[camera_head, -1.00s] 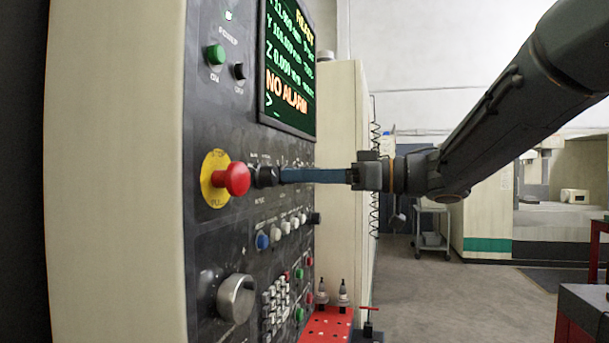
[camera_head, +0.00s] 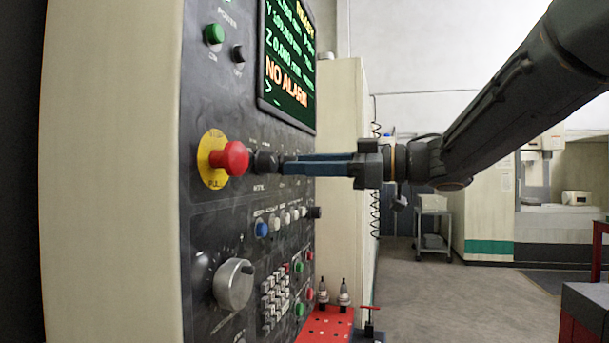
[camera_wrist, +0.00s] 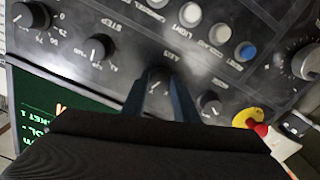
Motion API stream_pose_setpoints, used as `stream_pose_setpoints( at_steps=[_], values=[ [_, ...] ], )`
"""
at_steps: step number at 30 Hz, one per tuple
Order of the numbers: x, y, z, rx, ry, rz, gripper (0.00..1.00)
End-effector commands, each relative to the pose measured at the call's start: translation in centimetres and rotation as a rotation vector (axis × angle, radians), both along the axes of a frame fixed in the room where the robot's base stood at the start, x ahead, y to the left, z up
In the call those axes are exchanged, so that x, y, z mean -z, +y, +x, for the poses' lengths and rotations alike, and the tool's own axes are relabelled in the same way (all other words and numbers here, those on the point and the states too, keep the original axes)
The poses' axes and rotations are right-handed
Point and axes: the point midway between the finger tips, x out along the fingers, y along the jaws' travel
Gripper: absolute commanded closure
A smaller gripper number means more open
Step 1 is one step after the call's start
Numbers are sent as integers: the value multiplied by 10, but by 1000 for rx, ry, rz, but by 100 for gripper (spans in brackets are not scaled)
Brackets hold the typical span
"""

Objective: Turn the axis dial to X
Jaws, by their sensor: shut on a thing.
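A small black dial (camera_wrist: 158,75) on the machine's control panel sits between my fingertips in the wrist view. My gripper (camera_head: 286,163) is shut on it, its two blue-grey fingers reaching in from the right in the head view. The gripper also shows in the wrist view (camera_wrist: 162,84), where the fingers cover part of the dial. The wrist view shows the panel upside down.
A red emergency button (camera_head: 233,158) on a yellow disc and a black knob (camera_head: 264,162) are close left of my fingers. A row of push buttons (camera_head: 276,223) runs below, with a large silver handwheel (camera_head: 234,284) lower down. The screen (camera_head: 288,65) is above.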

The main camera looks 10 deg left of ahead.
Motion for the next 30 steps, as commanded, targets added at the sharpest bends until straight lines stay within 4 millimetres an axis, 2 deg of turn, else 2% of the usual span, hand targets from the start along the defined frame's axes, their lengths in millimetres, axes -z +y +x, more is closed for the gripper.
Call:
stream_pose_setpoints(
  at_steps=[30],
  values=[
    [4, 0, 1, -1, -947, -73, 96]
  ],
)
